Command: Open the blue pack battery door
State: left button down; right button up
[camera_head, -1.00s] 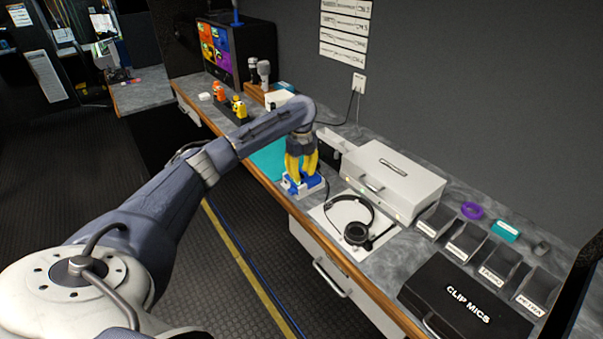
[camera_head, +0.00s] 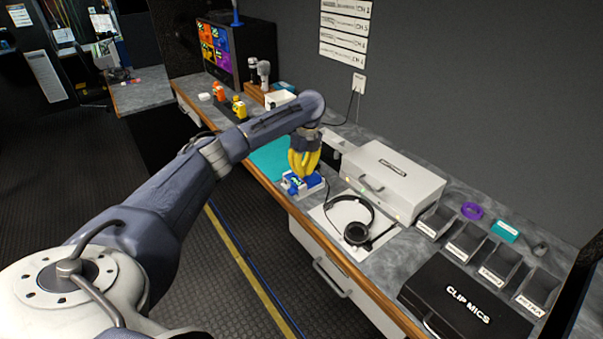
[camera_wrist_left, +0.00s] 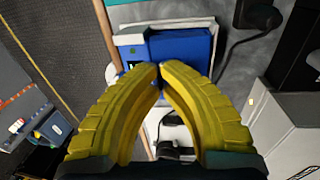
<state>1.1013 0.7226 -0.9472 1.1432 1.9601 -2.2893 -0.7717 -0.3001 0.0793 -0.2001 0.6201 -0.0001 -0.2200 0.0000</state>
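The blue pack (camera_head: 296,188) lies on a white base on the counter, in front of the teal mat. In the left wrist view its blue body (camera_wrist_left: 188,46) has a white part with a small green spot at its left. My left gripper (camera_head: 301,172), with yellow fingers, is over the pack. In the left wrist view its fingertips (camera_wrist_left: 160,67) meet in front of the pack's near edge. Nothing is clearly held between them. The fingers cover part of the pack, and I cannot make out the battery door's state. My right gripper is not in view.
A headset (camera_head: 357,233) lies on a white sheet right of the pack. A white case (camera_head: 400,172) stands behind it. A black CLIP MICS case (camera_head: 462,305) and several labelled bins are at the right. Orange and yellow items stand at the left on the counter.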

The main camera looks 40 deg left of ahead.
pick_arm(q)
jog(key=shift+w+d+r+g+y, duration=0.1)
jog(key=shift+w+r+g+y, duration=0.25)
jog(key=shift+g, duration=0.55)
jog(key=shift+w+d+r+g+y, duration=0.1)
jog(key=shift+w+r+g+y, duration=0.3)
jog(key=shift+g, duration=0.5)
jog(key=shift+s+r, duration=0.1)
jog(key=shift+r, duration=0.05)
jog(key=c, duration=1.6)
grip_release()
notch_tip(320, 180, up, 10)
jog(key=shift+o, duration=0.4)
